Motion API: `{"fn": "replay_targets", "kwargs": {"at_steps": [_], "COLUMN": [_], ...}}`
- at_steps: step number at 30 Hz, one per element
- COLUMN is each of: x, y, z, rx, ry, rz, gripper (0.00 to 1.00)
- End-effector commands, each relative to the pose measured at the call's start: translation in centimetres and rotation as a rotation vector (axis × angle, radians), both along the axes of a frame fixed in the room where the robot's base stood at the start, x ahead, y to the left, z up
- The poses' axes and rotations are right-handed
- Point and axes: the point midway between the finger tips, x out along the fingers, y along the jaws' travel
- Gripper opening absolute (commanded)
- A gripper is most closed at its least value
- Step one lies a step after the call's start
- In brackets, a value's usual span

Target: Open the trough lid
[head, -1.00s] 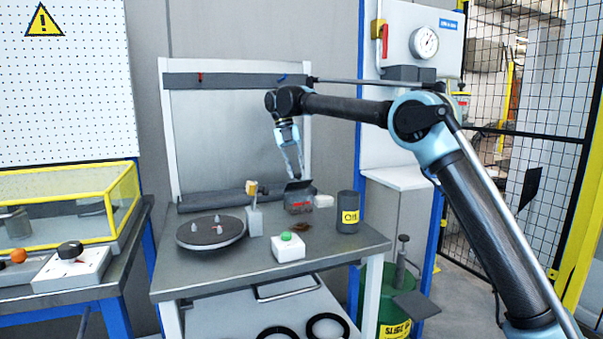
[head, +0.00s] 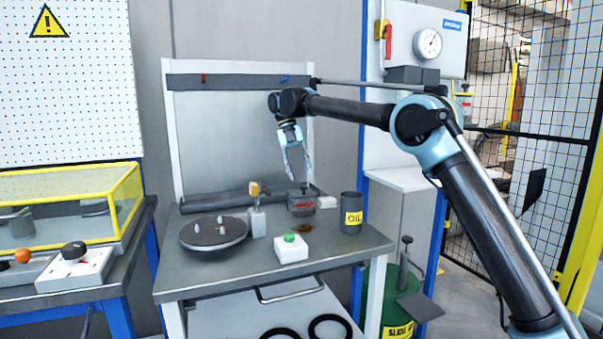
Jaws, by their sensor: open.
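The trough appears to be the small grey box (head: 301,207) with a red mark on its front, at the back of the workbench in the head view. Its dark lid (head: 297,194) lies about flat over the top, with a small knob (head: 304,187) on it. My gripper (head: 298,179) points down just above the lid. Its two fingers are spread apart with nothing between them. Whether a fingertip touches the lid or knob is too small to tell.
A round turntable (head: 213,235) with pegs, a small post (head: 256,222) and a green-button box (head: 291,250) stand left and in front.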

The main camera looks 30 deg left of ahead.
Motion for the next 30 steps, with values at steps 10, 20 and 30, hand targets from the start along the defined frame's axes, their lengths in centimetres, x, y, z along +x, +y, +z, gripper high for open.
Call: {"fn": "replay_targets", "kwargs": {"at_steps": [10,20,30], "x": [0.3,0.8,1.0], "y": [0.9,2.1,2.5], "z": [2.2,5.5,6.8], "rx": [0.000,-0.001,-0.001], "ry": [0.001,0.001,0.001], "rz": [0.001,0.000,0.000], "gripper": [0.41,0.41,0.41]}}
